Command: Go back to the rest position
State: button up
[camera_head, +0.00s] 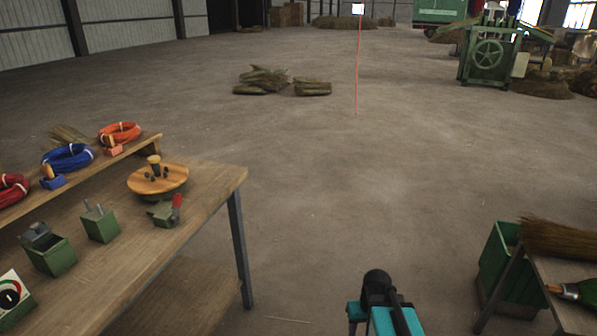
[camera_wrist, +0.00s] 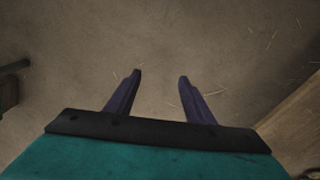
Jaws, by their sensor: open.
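My gripper (camera_wrist: 160,85) is open in the wrist view, its two dark fingers spread apart with nothing between them. Only the bare floor (camera_wrist: 155,40) with a few loose straws shows beyond the fingertips. In the head view my teal and black arm (camera_head: 384,312) shows at the bottom, right of centre, in the gap between the two tables. The fingers are hidden in the head view.
A wooden workbench (camera_head: 215,180) on the left holds coils, green boxes and a round wooden disc (camera_head: 157,178). A table (camera_head: 562,275) on the right bears a straw broom (camera_head: 560,240), with a green bin (camera_head: 500,262) beside it. Straw bundles (camera_head: 262,80) lie farther off. The floor between is clear.

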jog(key=s+a+f+g, duration=0.1)
jog(key=s+f+g, duration=0.1)
jog(key=s+f, duration=0.95)
jog(key=s+a+f+g, duration=0.25)
jog(key=s+f, duration=0.65)
jog(key=s, duration=0.5)
notch_tip(320, 180, up, 13)
jog(key=s+m+g+p, duration=0.1)
jog(key=s+p, duration=0.1)
jog(key=p, duration=1)
jog(key=shift+r+p, duration=0.15)
jog(key=shift+p, duration=0.25)
